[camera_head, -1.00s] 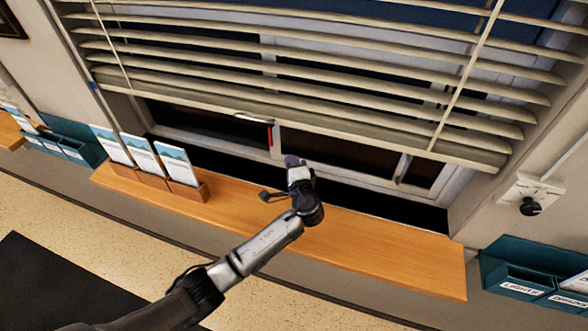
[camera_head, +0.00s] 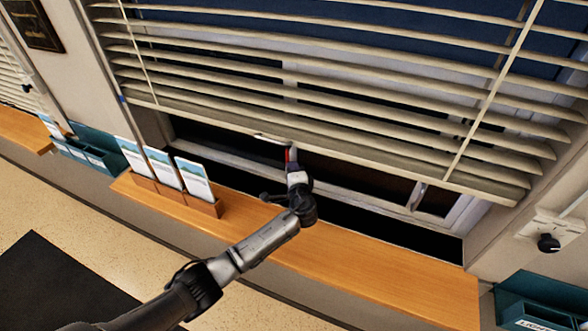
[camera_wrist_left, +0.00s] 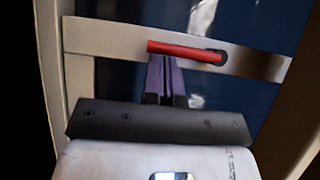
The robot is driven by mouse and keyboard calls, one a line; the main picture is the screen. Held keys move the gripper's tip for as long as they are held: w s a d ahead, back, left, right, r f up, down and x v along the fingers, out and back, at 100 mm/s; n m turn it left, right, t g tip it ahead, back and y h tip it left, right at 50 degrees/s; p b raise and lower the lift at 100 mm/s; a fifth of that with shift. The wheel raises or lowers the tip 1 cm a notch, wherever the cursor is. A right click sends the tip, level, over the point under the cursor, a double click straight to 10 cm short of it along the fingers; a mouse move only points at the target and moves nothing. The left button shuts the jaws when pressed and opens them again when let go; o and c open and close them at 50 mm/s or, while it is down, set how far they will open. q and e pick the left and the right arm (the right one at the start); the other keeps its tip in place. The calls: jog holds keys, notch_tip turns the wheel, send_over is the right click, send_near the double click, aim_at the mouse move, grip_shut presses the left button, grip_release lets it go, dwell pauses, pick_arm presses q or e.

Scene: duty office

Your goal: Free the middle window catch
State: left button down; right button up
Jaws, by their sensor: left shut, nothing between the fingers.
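The middle window catch is a red handle (camera_head: 287,157) on the window frame just under the blind's bottom edge. In the left wrist view the red handle (camera_wrist_left: 187,52) lies nearly level across a pale frame bar, with a dark round end at its right. My left gripper (camera_head: 292,168) is at the catch and partly covers it in the head view. In the left wrist view its purple fingers (camera_wrist_left: 167,70) are shut and empty, with the tips at the underside of the handle's left part. I cannot tell whether they touch. My right gripper is not in view.
A slatted blind (camera_head: 330,110) hangs over the window's upper part. A wooden sill shelf (camera_head: 380,268) runs below, with a brochure holder (camera_head: 172,195) to the left of my arm. A wall knob (camera_head: 548,243) and teal trays (camera_head: 535,305) are at the right.

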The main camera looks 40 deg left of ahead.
pick_arm(q)
jog(key=shift+a+f+m+b, duration=0.1)
jog(key=shift+a+m+b, duration=0.05)
jog(key=shift+m+b, duration=0.2)
jog(key=shift+a, duration=0.1)
